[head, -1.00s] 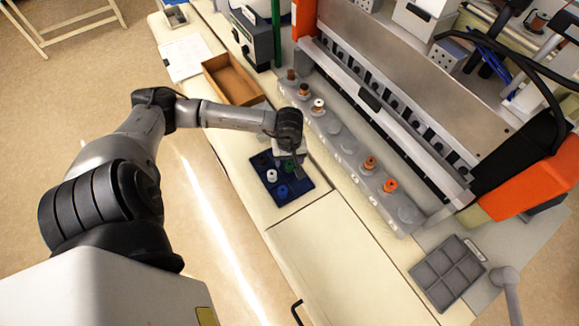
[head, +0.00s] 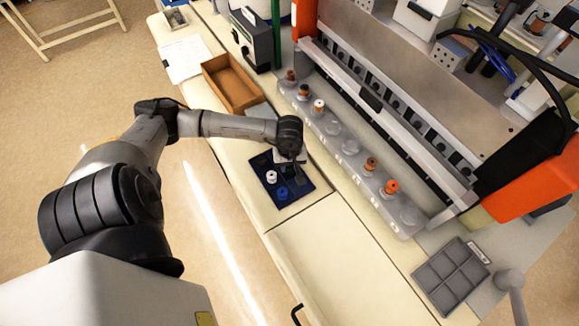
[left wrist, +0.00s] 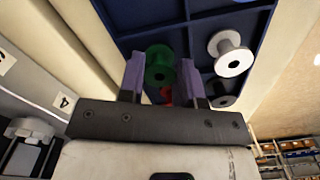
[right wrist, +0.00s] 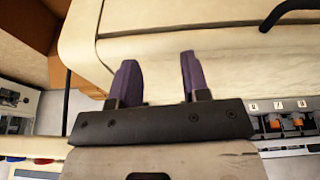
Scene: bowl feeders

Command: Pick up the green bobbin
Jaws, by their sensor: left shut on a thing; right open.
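The green bobbin (left wrist: 160,66) is between the two purple fingers of my left gripper (left wrist: 162,72) in the left wrist view. The left gripper is shut on it, over the dark blue tray (left wrist: 275,4). In the head view the left gripper (head: 291,160) is above the tray's far right part (head: 300,186), and the green bobbin is hard to make out there. A white bobbin (head: 271,177) and a blue bobbin (head: 282,193) are in the tray. My right gripper (right wrist: 158,75) is open and empty.
A rail with several orange, white and brown bobbins (head: 391,186) runs beside the tray, in front of the machine. A grey compartment tray (head: 450,276) lies at the right. The worktop in front is clear.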

